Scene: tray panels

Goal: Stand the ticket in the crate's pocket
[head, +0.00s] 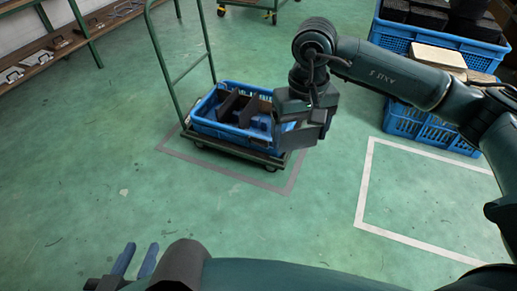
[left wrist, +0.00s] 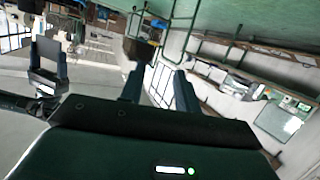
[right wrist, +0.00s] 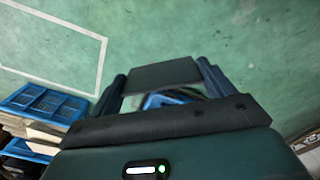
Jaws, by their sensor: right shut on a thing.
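The ticket is a flat dark grey rectangle; in the right wrist view the ticket (right wrist: 165,75) sits between the two fingertips. My right gripper (head: 308,125) is shut on it, at the right end of the crate in the head view. The held ticket (head: 299,139) hangs there, partly merging with the dark gripper. The blue crate (head: 222,133) stands on a low trolley with dark panels inside. Its right end is hidden by my gripper, and I cannot make out the pocket. My left gripper (head: 136,262) is open and empty, low at the left, far from the crate.
The green trolley (head: 240,154) has a tall handle frame (head: 178,75) at its left. Blue crates with dark goods (head: 415,120) are stacked at the right. A wall shelf (head: 60,45) is at upper left. The floor in front is clear, with a white marked rectangle (head: 410,240).

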